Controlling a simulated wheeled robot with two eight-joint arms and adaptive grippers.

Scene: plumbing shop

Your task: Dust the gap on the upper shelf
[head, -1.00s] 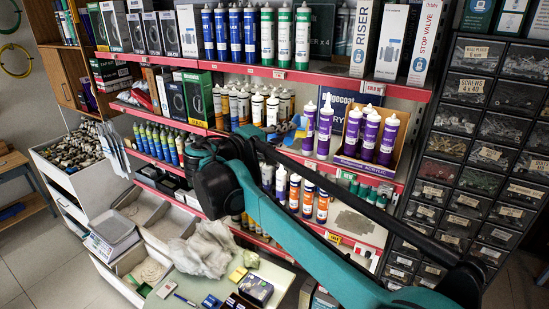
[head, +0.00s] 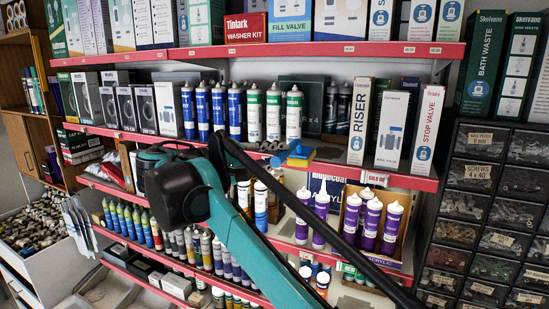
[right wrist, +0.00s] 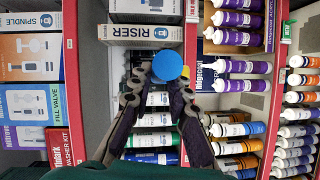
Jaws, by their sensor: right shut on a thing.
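A blue and yellow duster-like tool (head: 297,152) is at the front of the upper shelf, at the gap (head: 328,146) between the white-and-green tubes and the RISER box. My right gripper (right wrist: 163,78) is shut on this tool; its round blue end (right wrist: 168,64) shows between the fingertips in the right wrist view. The gripper is partly hidden behind my arm in the head view. The tool's yellow part lies low at the shelf's edge; I cannot tell whether it touches the shelf. My left gripper is not in view.
White-and-green tubes (head: 273,112) stand left of the gap, with dark tubes (head: 337,106) behind. The RISER box (head: 360,121) stands to the right. Purple tubes (head: 370,222) fill the shelf below. Boxes line the shelf above. Parts drawers (head: 482,205) stand at the right.

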